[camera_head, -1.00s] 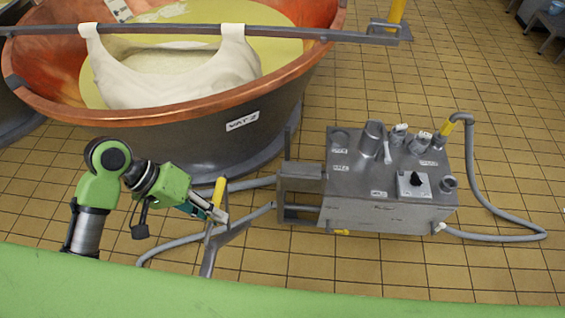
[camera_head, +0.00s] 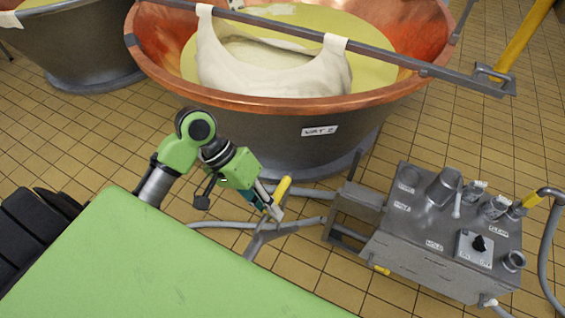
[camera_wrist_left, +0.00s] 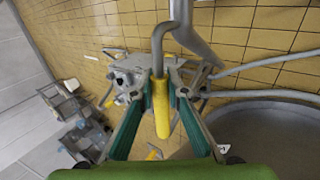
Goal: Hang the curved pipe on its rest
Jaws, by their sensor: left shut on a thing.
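My left gripper (camera_head: 272,206) is shut on the yellow grip of the curved pipe (camera_head: 283,187), beside the grey machine. In the left wrist view, the yellow grip (camera_wrist_left: 161,106) stands between the two fingers of the gripper (camera_wrist_left: 160,98), and the bent grey part of the pipe (camera_wrist_left: 158,45) runs up from it. A grey metal piece (camera_head: 264,236), possibly the rest, shows just below the gripper. I cannot tell whether the pipe touches it. My right gripper is out of view.
The copper vat (camera_head: 250,106) with a cloth (camera_head: 270,70) hung on a bar stands behind the gripper. The grey machine (camera_head: 440,235) with its hoses is at right. A grey hose (camera_head: 222,225) lies near the gripper.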

